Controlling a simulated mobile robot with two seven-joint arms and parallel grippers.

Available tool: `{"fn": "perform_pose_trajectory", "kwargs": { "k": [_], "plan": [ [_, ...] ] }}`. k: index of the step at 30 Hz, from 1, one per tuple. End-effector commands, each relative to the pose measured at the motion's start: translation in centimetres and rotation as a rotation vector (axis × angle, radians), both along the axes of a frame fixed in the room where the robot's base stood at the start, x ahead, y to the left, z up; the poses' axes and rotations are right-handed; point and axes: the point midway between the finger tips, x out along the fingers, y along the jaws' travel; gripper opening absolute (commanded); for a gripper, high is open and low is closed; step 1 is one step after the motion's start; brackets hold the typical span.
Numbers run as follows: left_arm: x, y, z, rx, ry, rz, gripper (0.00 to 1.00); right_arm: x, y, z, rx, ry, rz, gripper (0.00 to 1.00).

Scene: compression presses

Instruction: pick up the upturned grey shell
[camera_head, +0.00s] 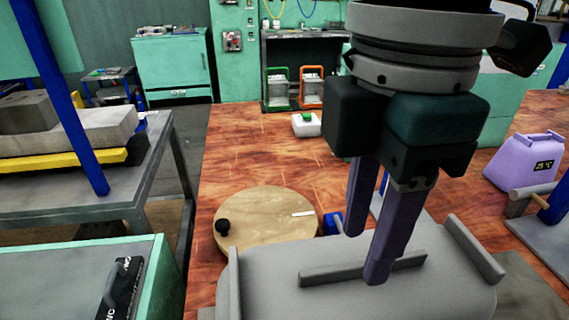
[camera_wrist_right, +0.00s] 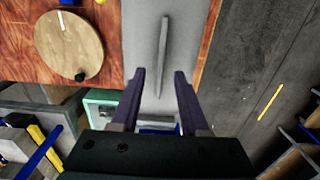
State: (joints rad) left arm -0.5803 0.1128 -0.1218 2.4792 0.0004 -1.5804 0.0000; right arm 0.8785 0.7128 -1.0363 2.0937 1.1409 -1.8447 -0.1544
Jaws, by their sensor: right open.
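The upturned grey shell (camera_head: 270,293) lies at the bottom of the head view, broad and smooth, with a thin straight ridge (camera_head: 325,274) along its top and raised flanges at its ends. My right gripper (camera_head: 366,257) points down over it, open and empty. In the head view one finger hangs on the near side of the ridge and the other on the far side. In the right wrist view the shell (camera_wrist_right: 144,40) shows past the open fingers (camera_wrist_right: 159,74), with the ridge lined up with the gap. I cannot tell whether the fingertips reach below the ridge's top. My left gripper is not in view.
A round wooden board (camera_head: 260,215) with a black knob lies on the red-brown wooden table (camera_head: 240,150), close behind the shell. A small white box with a green button (camera_head: 307,124) stands farther back. A purple device with a display (camera_head: 525,160) stands at right.

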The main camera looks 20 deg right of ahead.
Motion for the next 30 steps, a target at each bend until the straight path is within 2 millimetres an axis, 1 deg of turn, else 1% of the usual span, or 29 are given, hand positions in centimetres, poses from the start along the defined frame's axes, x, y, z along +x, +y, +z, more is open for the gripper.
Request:
{"fn": "perform_pose_trajectory", "kwargs": {
  "k": [1, 3, 5, 7, 13, 25, 30],
  "plan": [
    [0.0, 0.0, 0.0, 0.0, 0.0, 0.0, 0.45, -0.2, 0.0, -0.9, -0.001, 0.004, -0.001, 0.45],
    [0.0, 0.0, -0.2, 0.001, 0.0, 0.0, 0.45, -0.1, 0.0, -1.9, -0.001, 0.002, -0.001, 0.45],
    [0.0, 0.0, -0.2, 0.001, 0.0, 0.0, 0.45, -0.1, 0.0, -2.4, -0.001, 0.002, -0.001, 0.45],
    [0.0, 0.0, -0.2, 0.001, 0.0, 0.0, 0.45, -0.1, 0.0, -2.7, 0.0, -0.001, -0.001, 0.45],
    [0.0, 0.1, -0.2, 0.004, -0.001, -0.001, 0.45, -0.1, 0.0, -2.6, 0.0, -0.002, 0.0, 0.45],
    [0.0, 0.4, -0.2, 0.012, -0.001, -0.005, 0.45, -0.1, 0.0, -2.6, 0.001, -0.001, 0.0, 0.0],
    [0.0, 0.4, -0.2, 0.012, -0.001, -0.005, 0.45, -0.1, 0.0, -2.6, 0.001, -0.001, 0.0, 0.0]
  ]
}}
